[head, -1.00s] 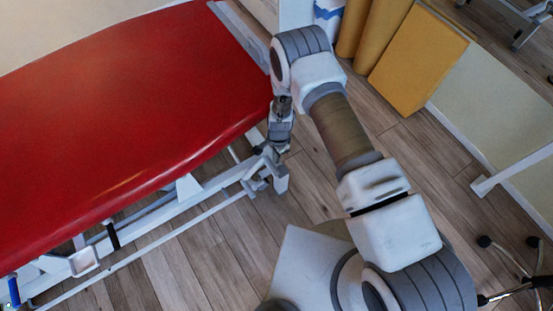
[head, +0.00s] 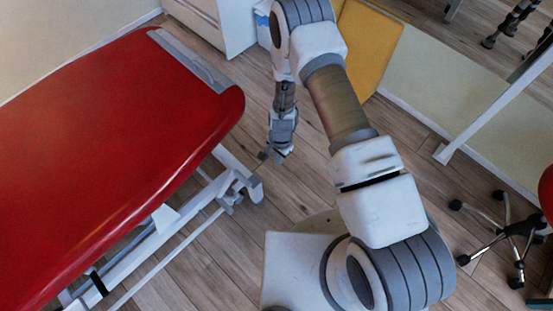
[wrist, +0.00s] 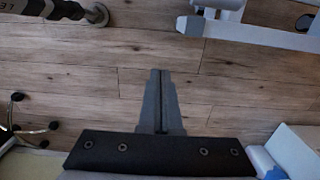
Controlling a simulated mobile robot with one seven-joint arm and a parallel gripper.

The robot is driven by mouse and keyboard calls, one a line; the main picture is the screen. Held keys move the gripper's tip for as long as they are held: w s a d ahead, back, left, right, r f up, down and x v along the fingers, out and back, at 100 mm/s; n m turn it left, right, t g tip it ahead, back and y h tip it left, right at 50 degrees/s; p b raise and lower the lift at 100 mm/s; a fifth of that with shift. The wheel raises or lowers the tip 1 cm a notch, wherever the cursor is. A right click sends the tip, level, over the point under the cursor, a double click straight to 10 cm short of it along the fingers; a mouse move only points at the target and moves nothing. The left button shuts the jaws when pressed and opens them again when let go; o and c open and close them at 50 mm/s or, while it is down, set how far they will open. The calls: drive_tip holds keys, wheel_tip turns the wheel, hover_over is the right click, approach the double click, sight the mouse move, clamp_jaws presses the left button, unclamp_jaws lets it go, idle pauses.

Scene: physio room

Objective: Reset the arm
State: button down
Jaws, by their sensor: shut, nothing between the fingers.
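My gripper (head: 272,156) hangs below my bent arm in the head view, pointing down over the wooden floor. It is clear of the red treatment table and to the right of its end. In the wrist view my gripper (wrist: 157,72) has its two fingers together with nothing between them. Bare floor planks lie beneath the fingertips.
The red treatment table (head: 110,150) fills the left, its white frame (head: 235,185) close to my gripper. A white cabinet (head: 212,22) and a yellow block (head: 368,45) stand behind. A wheeled chair base (head: 512,230) is at right. Floor between table and arm is free.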

drive_tip(key=shift+r, duration=0.1)
drive_tip(key=w+d+r+n+t+y, duration=0.1)
drive_tip(key=w+d+r+n, duration=0.15)
drive_tip(key=r, duration=1.45)
drive_tip(key=w+d+r+n+t, duration=0.1)
drive_tip(key=w+d+r+t, duration=0.15)
drive_tip(key=r, duration=1.45)
drive_tip(key=s+d+r+n+t, duration=0.1)
drive_tip(key=s+d+r+n, duration=0.1)
drive_tip(key=s+d+r, duration=0.35)
drive_tip(key=s+d+r+n+t+h, duration=0.1)
drive_tip(key=s+d+r, duration=0.1)
drive_tip(key=s+r, duration=0.65)
drive_tip(key=s+d+r+n+t, duration=0.1)
drive_tip(key=s+d+r+n, duration=0.1)
drive_tip(key=s+d+r, duration=0.35)
wheel_tip(320, 180, up, 14)
drive_tip(key=a+p, duration=0.1)
drive_tip(key=p, duration=1.1)
drive_tip(key=shift+s+a+p, duration=0.25)
drive_tip(key=shift+s+p, duration=0.1)
drive_tip(key=shift+s, duration=0.05)
